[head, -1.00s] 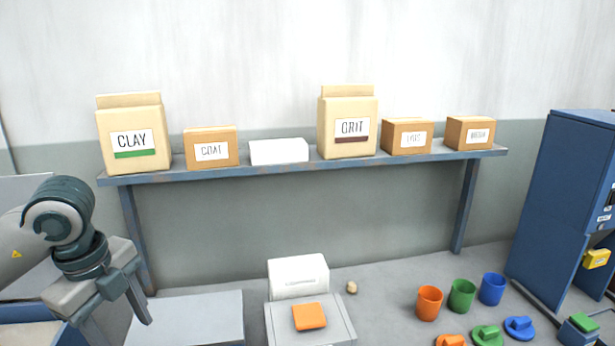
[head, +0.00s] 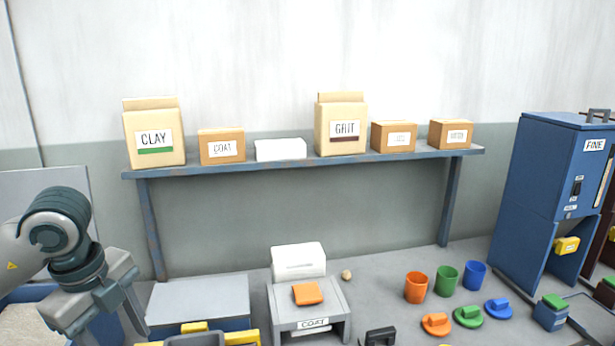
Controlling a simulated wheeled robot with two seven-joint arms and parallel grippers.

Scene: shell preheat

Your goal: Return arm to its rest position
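My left arm comes in from the left edge, and its gripper (head: 108,322) points down at the lower left. Its two fingers stand apart, with nothing seen between them; the lower ends are close to the picture's bottom edge. It is in front of and left of a grey-topped box (head: 200,298). My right arm and gripper do not show.
A shelf (head: 300,163) holds bags and boxes. Below are a COAT stand (head: 313,324) with an orange block (head: 308,294), cups (head: 446,281), lids (head: 467,316) and a yellow-handled dark tray (head: 194,339). A blue FINE cabinet (head: 537,185) stands right.

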